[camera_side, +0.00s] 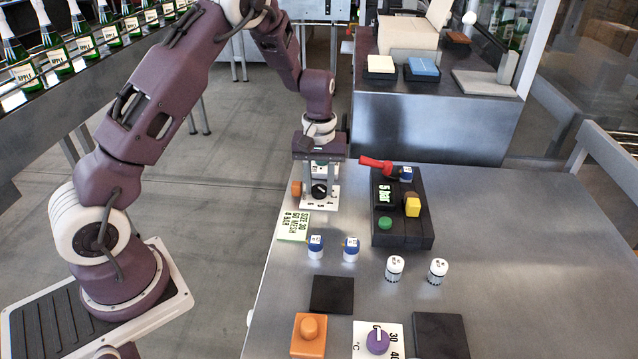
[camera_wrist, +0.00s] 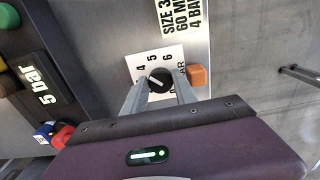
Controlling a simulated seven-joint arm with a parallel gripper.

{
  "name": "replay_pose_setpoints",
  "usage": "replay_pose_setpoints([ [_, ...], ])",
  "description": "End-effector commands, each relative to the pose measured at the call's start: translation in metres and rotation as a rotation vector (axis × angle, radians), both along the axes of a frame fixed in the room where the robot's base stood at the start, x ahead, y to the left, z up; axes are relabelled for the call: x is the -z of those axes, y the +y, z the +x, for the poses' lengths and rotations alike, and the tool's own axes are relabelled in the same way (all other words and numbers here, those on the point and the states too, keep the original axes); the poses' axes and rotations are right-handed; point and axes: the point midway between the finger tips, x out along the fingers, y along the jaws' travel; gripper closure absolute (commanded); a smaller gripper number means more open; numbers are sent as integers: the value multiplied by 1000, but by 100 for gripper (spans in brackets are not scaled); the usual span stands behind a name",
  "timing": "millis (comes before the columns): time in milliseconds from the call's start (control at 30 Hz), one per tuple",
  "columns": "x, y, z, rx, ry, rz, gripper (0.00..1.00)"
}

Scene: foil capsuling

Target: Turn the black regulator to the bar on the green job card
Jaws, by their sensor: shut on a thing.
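The black regulator (camera_wrist: 159,79) is a round knob with a white mark on a white dial plate (camera_side: 308,204) numbered 4, 5, 6 and more. My gripper (camera_wrist: 161,88) is shut on the regulator, one finger on each side; the fingers hide part of the dial. In the wrist view the mark slants to the upper left, on the side of the 4; its exact setting is hard to read. The pale green job card (camera_side: 293,227) lies beside the dial; in the wrist view (camera_wrist: 181,18) its last line reads 4 BA, cut off. A display (camera_wrist: 47,84) reads 5 bar.
An orange block (camera_wrist: 197,75) is beside the dial. The dark panel (camera_side: 409,243) holds a red handle (camera_side: 375,163), a green button and a yellow knob. A purple knob (camera_side: 378,341) on another dial is at the near edge.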

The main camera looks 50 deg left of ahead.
Motion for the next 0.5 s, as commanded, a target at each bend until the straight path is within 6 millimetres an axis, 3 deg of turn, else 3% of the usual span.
replay_pose_setpoints([
  [500, -1, 0, 2, -72, -5, 1, 100],
])
